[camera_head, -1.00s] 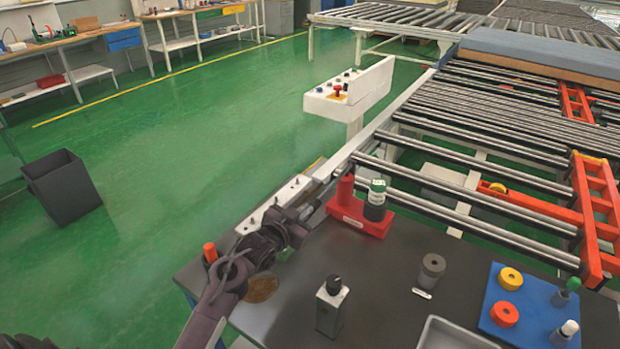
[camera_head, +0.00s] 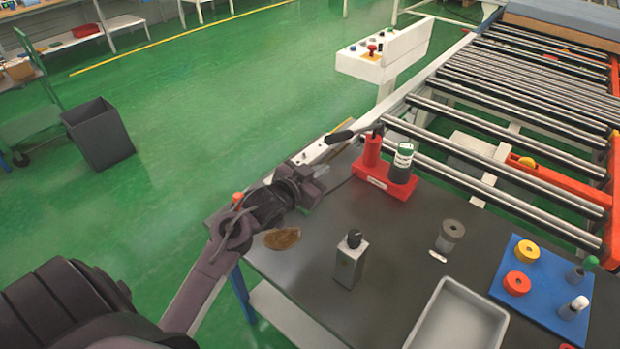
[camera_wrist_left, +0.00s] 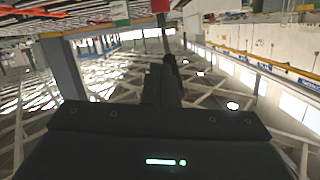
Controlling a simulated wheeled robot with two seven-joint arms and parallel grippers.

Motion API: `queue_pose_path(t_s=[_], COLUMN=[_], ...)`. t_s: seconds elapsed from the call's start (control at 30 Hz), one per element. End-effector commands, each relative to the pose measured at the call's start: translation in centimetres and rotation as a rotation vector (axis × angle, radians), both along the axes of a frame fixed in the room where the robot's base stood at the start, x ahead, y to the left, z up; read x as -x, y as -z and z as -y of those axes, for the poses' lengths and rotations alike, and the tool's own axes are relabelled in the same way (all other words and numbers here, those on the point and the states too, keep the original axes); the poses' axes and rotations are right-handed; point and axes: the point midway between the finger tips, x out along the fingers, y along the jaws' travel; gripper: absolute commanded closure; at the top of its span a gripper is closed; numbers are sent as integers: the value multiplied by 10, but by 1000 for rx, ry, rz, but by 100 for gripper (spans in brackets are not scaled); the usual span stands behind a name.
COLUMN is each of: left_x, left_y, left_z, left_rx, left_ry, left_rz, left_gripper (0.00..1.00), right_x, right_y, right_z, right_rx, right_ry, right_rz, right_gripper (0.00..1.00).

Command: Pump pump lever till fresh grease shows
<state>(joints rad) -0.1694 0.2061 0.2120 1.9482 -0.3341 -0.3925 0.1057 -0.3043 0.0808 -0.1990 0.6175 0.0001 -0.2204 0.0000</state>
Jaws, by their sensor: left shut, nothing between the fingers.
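The red grease pump (camera_head: 385,184) stands at the table's far edge, with a green-and-white capped black cartridge (camera_head: 403,160) on its right. Its black pump lever (camera_head: 340,136) sticks out left from the red post. My left gripper (camera_head: 314,190) is shut and empty, left of the pump and below the lever's end. In the left wrist view, the shut fingers (camera_wrist_left: 165,82) point toward the dark lever (camera_wrist_left: 166,38) and a red part of the pump (camera_wrist_left: 160,5); I cannot tell whether they touch. No fresh grease is discernible. My right gripper is out of view.
A brown round patch (camera_head: 282,238) and a grey block with black knob (camera_head: 350,260) are on the dark table (camera_head: 400,240). A grey tray (camera_head: 450,318) and blue mat (camera_head: 525,290) lie to the right. The roller conveyor (camera_head: 480,150) lies behind the pump.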

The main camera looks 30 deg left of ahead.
Motion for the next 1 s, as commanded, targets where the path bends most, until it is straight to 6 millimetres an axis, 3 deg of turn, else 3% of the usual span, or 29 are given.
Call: queue_pose_path(t_s=[0.1,0.3,1.0], left_x=[20,36,38], left_y=[-1,-7,-9], left_z=[-2,-3,-4], left_rx=[-2,-1,-1], left_ry=[0,1,0], left_rz=[0,2,4], left_gripper=[100,100,100], right_x=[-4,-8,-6], right_y=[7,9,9], right_z=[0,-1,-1], right_rx=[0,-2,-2], right_ry=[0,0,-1], right_rz=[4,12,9], right_gripper=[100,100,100])
